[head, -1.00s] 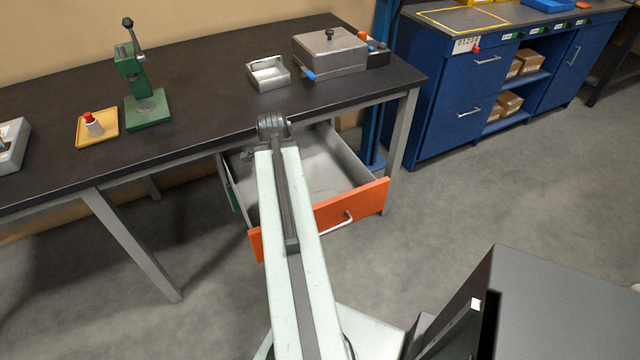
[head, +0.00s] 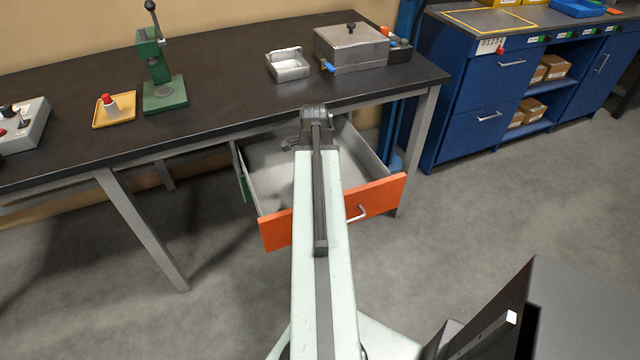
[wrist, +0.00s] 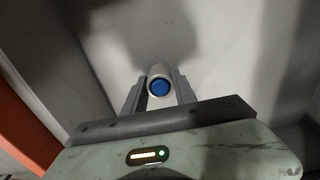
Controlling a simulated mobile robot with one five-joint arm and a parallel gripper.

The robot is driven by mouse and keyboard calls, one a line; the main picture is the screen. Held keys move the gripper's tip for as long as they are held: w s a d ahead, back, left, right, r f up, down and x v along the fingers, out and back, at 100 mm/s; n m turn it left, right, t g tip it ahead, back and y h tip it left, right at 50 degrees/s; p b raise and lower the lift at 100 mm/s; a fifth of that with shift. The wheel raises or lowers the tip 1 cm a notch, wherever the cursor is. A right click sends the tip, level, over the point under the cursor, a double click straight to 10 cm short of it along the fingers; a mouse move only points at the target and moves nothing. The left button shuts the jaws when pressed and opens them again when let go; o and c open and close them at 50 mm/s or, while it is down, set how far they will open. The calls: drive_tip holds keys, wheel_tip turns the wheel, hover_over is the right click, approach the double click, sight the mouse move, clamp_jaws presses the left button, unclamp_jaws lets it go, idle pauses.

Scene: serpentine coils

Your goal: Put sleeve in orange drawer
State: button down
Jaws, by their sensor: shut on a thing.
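The orange drawer (head: 382,200) stands open under the dark workbench, and its grey inside looks empty in the head view. My gripper (wrist: 160,95) is over the open drawer. In the head view my arm hides the sleeve and the middle of the drawer. I cannot tell how high the sleeve is above the floor.
On the workbench (head: 225,110) are a metal tray (head: 288,66), a lidded metal box (head: 350,48), a green press (head: 163,92) and a yellow tray (head: 126,112) with a red-topped bottle. A blue cabinet (head: 480,112) stands at the right.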

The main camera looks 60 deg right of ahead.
drive_tip(key=shift+s+d+f, duration=0.1)
drive_tip(key=shift+s+f, duration=0.05)
drive_tip(key=shift+f, duration=0.2)
drive_tip(key=c, duration=1)
unclamp_jaws()
wheel_tip(320, 180, up, 12)
drive_tip(key=p, duration=1.2)
drive_tip(key=shift+r+p, duration=0.2)
drive_tip(key=shift+p, duration=0.1)
